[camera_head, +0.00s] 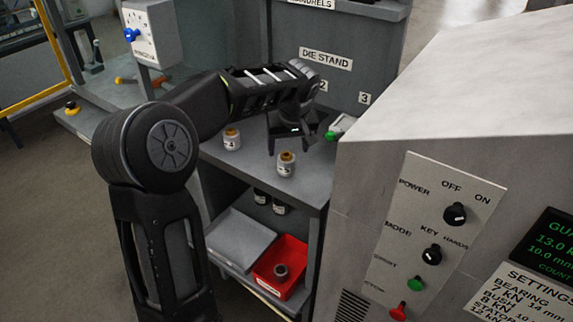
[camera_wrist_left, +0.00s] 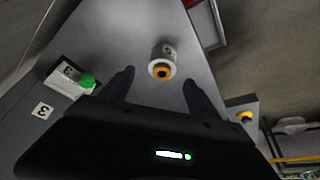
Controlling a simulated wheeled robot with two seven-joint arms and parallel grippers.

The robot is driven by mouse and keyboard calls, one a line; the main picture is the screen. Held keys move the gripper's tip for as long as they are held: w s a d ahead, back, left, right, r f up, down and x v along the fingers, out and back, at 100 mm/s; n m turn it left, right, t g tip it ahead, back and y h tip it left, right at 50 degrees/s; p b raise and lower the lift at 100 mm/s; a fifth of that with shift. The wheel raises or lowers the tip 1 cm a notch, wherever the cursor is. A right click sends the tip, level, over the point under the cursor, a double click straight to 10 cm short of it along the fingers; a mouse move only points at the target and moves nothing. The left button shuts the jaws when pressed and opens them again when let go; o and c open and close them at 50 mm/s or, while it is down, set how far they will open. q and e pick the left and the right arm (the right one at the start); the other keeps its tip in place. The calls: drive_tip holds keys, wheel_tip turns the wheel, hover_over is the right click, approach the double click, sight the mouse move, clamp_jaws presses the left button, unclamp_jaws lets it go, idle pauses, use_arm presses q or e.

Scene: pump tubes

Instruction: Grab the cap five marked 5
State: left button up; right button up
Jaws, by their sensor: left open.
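A white cap (camera_head: 286,165) with an orange-brown top stands upright near the front edge of the grey shelf top (camera_head: 258,160). Its front mark is too small to read surely. My left gripper (camera_head: 287,146) is open, pointing down just behind and above this cap. In the left wrist view the cap (camera_wrist_left: 162,66) shows between the two spread fingers (camera_wrist_left: 158,76), apart from both. A dark mark shows on its side. A similar cap (camera_head: 232,139), which seems marked 4, stands to the left. My right gripper is not in view.
A white block with a green end (camera_head: 335,131) lies right of the gripper by the labels 2 and 3. A grey machine (camera_head: 430,130) closes off the right. Below are a red bin (camera_head: 291,284) and dark jars (camera_head: 279,207).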

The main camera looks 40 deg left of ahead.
sight(287, 155)
use_arm(q)
drive_tip(key=p+x, duration=0.1)
drive_tip(key=x, duration=0.4)
drive_tip(key=shift+s, duration=0.15)
idle(0.3)
clamp_jaws()
idle(0.5)
